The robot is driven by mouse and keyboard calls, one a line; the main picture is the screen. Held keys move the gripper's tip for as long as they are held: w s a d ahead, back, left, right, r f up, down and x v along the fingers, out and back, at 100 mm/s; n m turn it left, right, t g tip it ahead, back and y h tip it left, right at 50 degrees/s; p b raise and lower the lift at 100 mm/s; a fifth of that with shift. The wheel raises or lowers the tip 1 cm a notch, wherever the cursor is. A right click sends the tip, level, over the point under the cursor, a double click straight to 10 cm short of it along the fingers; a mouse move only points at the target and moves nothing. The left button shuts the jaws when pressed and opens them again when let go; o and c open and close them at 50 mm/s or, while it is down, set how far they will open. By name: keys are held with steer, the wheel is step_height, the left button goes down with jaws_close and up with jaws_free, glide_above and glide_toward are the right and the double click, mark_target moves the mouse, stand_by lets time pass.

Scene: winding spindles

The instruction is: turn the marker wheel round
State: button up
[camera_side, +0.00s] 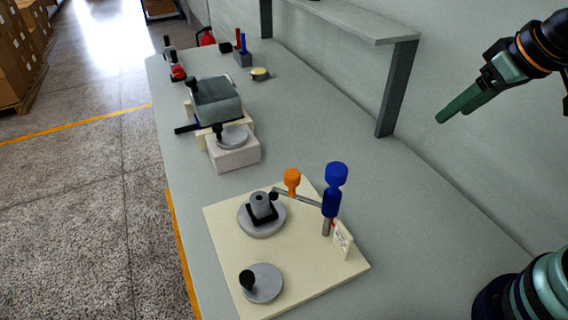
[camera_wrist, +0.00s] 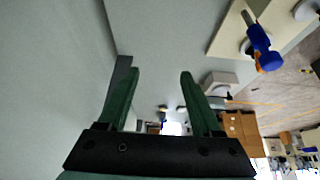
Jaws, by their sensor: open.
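A cream board (camera_side: 225,245) on the bench carries two grey discs. The front grey disc (camera_side: 268,289) has a black knob (camera_side: 246,280) near its edge. The rear grey disc (camera_side: 250,229) bears a black bracket with a grey cylinder (camera_side: 259,204). No label shows which disc is the marker wheel. A blue-handled lever (camera_side: 334,185) and an orange knob (camera_side: 292,177) stand beside the rear disc. My gripper (camera_side: 441,120) is high at the right, well apart from the board. The wrist view shows its green fingers (camera_wrist: 160,75) spread and empty, with the blue handle (camera_wrist: 262,48) at upper right.
A small upright card (camera_side: 343,239) stands on the board's right edge. A grey machine on a pale block (camera_side: 236,154) sits farther back. A shelf post (camera_side: 396,90) rises behind the board. The bench (camera_side: 310,120) between post and machine is clear.

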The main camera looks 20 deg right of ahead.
steer(key=shift+a, duration=0.1)
steer(key=shift+c, duration=0.4)
steer(key=n, duration=0.1)
steer(key=m+g, duration=0.6)
steer(key=m, duration=2.8)
glide_above(246, 275)
step_height(246, 275, down, 10)
step_height(246, 275, down, 12)
steer(key=shift+r, duration=0.25)
jaws_close()
